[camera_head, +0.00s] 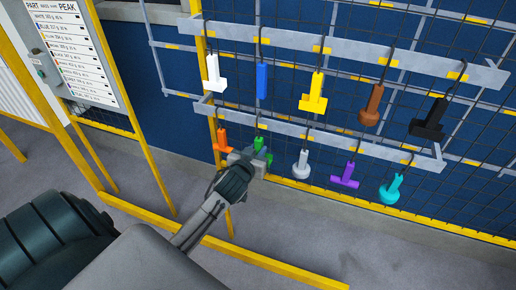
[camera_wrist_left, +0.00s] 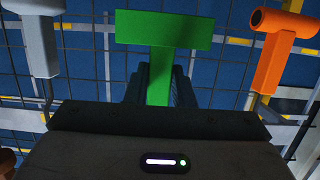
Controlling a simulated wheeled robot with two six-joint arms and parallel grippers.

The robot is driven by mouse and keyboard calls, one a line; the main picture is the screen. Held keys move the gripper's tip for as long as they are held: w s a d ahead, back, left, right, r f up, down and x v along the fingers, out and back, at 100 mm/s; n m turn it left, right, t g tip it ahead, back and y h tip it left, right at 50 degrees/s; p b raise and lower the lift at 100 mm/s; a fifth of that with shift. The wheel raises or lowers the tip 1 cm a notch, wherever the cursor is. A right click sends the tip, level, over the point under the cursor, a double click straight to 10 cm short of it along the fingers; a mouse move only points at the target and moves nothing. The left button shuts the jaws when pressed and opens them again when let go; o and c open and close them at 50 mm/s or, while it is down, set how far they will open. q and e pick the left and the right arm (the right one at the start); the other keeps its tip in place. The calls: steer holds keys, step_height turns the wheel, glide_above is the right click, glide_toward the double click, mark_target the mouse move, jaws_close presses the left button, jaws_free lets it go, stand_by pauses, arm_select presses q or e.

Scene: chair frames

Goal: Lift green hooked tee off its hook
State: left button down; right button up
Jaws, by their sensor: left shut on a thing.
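The green tee (camera_head: 260,144) is at the lower rail, between an orange piece and a light grey one. My left gripper (camera_head: 249,160) reaches up from below and covers part of it. In the left wrist view the green tee (camera_wrist_left: 162,32) is large, its wide bar across the top and its stem running down between the fingers. My left gripper (camera_wrist_left: 158,88) is shut on the stem. A dark hook (camera_head: 258,123) hangs from the rail above the tee; whether the tee still bears on it I cannot tell. My right gripper is not in view.
An orange tee (camera_head: 222,141) and a light grey piece (camera_head: 301,164) hang close on either side. Purple (camera_head: 345,176) and teal (camera_head: 392,189) pieces hang further right. The upper rail (camera_head: 335,46) carries several more. A yellow floor-level bar (camera_head: 270,262) crosses in front.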

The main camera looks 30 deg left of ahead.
arm_select(q)
steer(key=shift+s+d, duration=0.15)
steer(key=shift+s, duration=0.35)
steer(key=shift+p+v, duration=0.7)
steer(key=shift+v, duration=1.9)
